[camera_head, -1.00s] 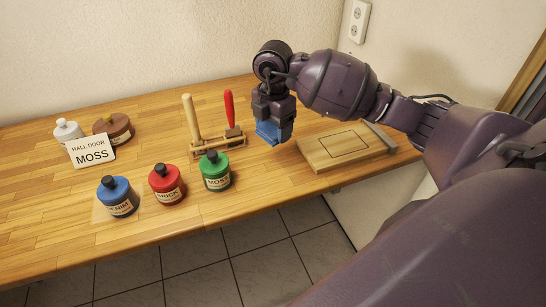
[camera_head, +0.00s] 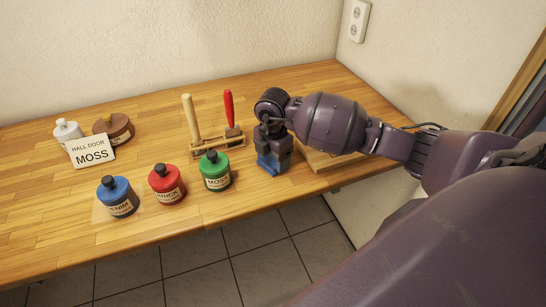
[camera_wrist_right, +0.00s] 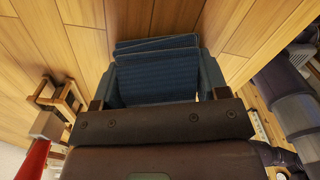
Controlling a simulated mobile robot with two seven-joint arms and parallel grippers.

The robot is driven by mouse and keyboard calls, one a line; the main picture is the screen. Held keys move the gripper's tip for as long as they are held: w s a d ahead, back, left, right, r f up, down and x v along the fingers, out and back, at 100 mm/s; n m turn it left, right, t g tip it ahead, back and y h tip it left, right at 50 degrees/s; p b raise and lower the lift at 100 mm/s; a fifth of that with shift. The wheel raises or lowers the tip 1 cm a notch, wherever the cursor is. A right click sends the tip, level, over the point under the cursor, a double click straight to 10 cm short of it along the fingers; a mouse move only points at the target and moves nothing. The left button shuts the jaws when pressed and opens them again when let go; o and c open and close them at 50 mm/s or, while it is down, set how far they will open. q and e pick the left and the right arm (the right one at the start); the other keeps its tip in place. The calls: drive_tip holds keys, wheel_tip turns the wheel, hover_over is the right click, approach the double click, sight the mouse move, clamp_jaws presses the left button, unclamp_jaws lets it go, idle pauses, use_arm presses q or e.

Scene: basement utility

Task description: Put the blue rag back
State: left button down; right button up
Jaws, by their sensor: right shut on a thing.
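The blue rag (camera_head: 272,163) is a folded blue cloth held in my right gripper (camera_head: 270,160), low over the table to the right of the green bottle. In the right wrist view the rag (camera_wrist_right: 157,72) shows as stacked folds between the two fingers of the gripper (camera_wrist_right: 158,88), with wood close behind it. Whether its underside touches the table is hidden. My left gripper is in neither view.
Green (camera_head: 215,171), red (camera_head: 166,184) and blue (camera_head: 117,196) bottles stand along the front. A wooden rack (camera_head: 217,145) with two handled tools stands behind the green one. A "HALL DOOR MOSS" card (camera_head: 91,151) leans at left. A wooden board (camera_head: 335,162) is partly hidden behind my right arm.

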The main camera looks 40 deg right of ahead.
drive_tip(key=o, duration=0.9)
drive_tip(key=shift+r, duration=0.5)
wheel_tip(320, 180, up, 10)
drive_tip(key=shift+f, duration=0.1)
drive_tip(key=shift+r, duration=0.7)
